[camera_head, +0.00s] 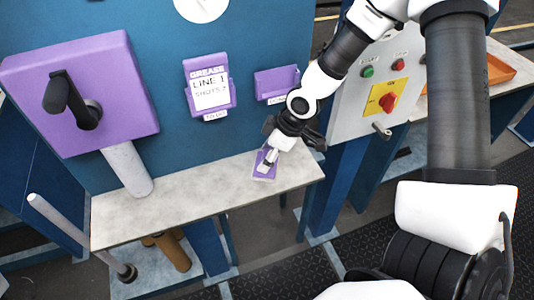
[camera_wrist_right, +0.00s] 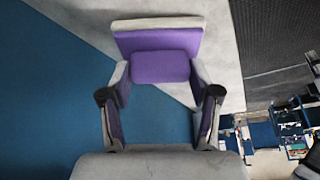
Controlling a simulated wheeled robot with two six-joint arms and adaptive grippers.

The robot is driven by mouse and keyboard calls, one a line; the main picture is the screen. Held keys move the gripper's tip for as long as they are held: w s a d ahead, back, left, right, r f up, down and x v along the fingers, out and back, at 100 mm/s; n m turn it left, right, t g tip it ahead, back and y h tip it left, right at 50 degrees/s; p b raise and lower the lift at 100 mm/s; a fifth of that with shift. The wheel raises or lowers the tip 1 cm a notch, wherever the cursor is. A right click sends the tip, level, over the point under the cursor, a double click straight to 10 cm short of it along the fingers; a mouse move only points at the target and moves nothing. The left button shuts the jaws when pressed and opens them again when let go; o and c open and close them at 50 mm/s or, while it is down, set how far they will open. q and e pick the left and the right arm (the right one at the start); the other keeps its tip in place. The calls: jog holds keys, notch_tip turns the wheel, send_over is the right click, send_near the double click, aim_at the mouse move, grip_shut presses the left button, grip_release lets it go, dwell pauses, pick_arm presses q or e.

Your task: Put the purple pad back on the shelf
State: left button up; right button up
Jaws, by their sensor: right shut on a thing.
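The purple pad (camera_head: 264,166) is between the fingertips of my right gripper (camera_head: 270,153), at the right part of the pale shelf (camera_head: 180,203). In the right wrist view the pad (camera_wrist_right: 160,66) has a purple face with a raised block and a pale edge. The two fingers of my right gripper (camera_wrist_right: 160,88) are shut on the sides of that block. The pale shelf (camera_wrist_right: 215,50) lies behind the pad there. I cannot tell whether the pad touches the shelf. My left gripper is not in view.
On the blue panel (camera_head: 155,75) are a purple holder with a written card (camera_head: 210,88) and a smaller purple holder (camera_head: 277,84). A purple box with a black handle (camera_head: 80,95) stands left. A grey control box (camera_head: 375,90) stands right. The shelf's middle is clear.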

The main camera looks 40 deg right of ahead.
jog(key=shift+s, duration=0.2)
jog(key=shift+w+f+b, duration=0.15)
jog(key=shift+f+b, duration=0.25)
jog(key=shift+b, duration=0.05)
jog(key=o, duration=1.1)
jog(key=shift+r, duration=0.1)
jog(key=v, duration=1.2)
jog(key=shift+a, duration=0.1)
